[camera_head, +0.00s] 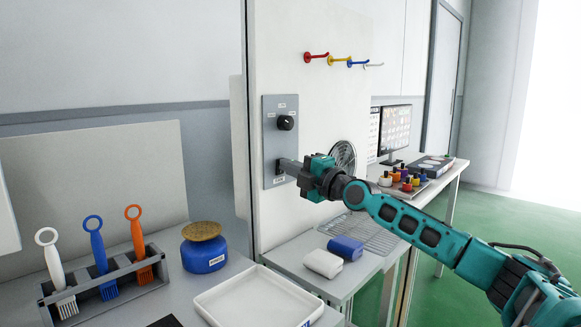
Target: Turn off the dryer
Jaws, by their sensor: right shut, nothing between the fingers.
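A grey control panel (268,141) is fixed upright on the pale wall panel. It has a black round knob (286,123) near its top with small labels around it. My right gripper (284,166) is shut and empty, its fingertips at the lower part of the panel, below the knob. The fingers hide what is behind them there, and I cannot tell whether they touch it. A small label shows just below the fingertips. A round fan-like grille (343,157), possibly the dryer, is partly hidden behind my right arm. My left gripper is not in view.
A rack (160,272) with white, blue and orange brushes, a blue pot (203,255) and a white tray (258,300) stand on the near table. Coloured hooks (341,60) protrude above the panel.

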